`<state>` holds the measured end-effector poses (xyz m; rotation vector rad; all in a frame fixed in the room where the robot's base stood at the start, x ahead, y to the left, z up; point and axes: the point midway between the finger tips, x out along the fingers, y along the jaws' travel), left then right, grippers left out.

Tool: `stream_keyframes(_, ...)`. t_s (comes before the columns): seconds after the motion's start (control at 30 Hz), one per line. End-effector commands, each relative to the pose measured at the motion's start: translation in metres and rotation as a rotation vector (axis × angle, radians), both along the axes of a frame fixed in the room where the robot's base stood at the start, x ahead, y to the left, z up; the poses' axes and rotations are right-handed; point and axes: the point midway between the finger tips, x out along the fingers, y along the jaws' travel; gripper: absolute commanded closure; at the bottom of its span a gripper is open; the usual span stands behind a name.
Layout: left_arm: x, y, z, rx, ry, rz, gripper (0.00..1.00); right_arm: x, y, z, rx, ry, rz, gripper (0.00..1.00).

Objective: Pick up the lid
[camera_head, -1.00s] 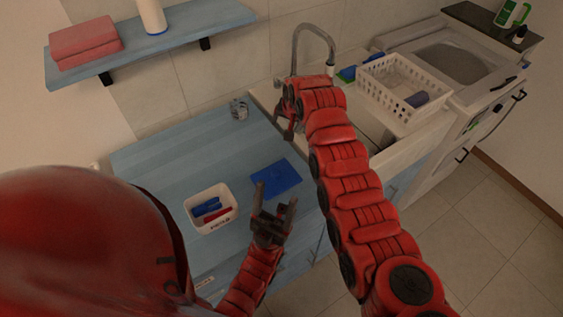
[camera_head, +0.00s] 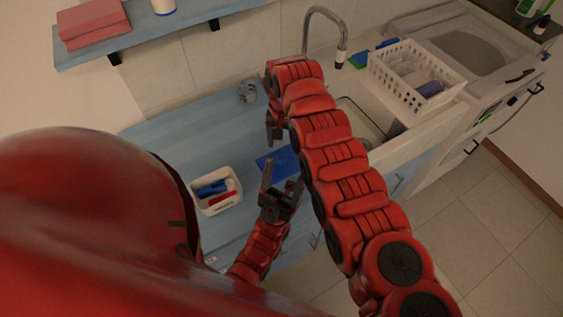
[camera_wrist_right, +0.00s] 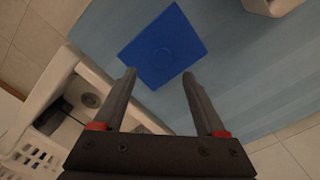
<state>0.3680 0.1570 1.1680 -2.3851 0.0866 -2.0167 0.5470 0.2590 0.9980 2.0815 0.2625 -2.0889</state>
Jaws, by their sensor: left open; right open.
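The lid (camera_head: 268,163) is a flat blue square lying on the light blue countertop (camera_head: 195,128). My grippers and arms partly hide it in the head view. In the right wrist view the whole lid (camera_wrist_right: 178,38) shows, with a faint round shape at its middle. My right gripper (camera_head: 273,128) is open and empty, pointing down above the lid's far side; in its wrist view the fingertips (camera_wrist_right: 158,74) are spread at the lid's near edge. My left gripper (camera_head: 281,180) is open and empty, pointing up near the lid's near side.
A white container (camera_head: 219,209) with blue and red items stands left of the lid. A shelf (camera_head: 200,10) hangs above.

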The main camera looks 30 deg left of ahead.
Motion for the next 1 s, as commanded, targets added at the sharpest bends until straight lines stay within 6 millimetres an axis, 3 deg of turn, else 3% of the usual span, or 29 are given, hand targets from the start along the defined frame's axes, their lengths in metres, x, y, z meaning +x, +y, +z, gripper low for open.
stream_keyframes(0.17,0.0,0.0,-0.002,0.0,-0.001,0.0,0.3,-0.001,0.001,-0.013,0.001,-0.002,0.0,0.26)
stream_keyframes(0.33,0.0,0.0,-0.005,0.0,0.0,0.0,0.3,-0.007,0.002,-0.039,0.0,0.0,0.002,0.26)
stream_keyframes(0.4,0.0,0.0,-0.021,0.0,0.0,0.0,0.3,-0.006,0.002,-0.056,0.0,0.0,0.001,0.26)
stream_keyframes(0.7,0.0,0.0,-0.021,0.0,-0.001,0.0,0.3,-0.005,0.002,-0.058,0.003,-0.002,-0.001,0.28)
stream_keyframes(1.0,0.0,0.0,-0.021,0.0,0.0,0.0,0.3,-0.005,0.002,-0.057,0.003,-0.002,-0.001,0.82)
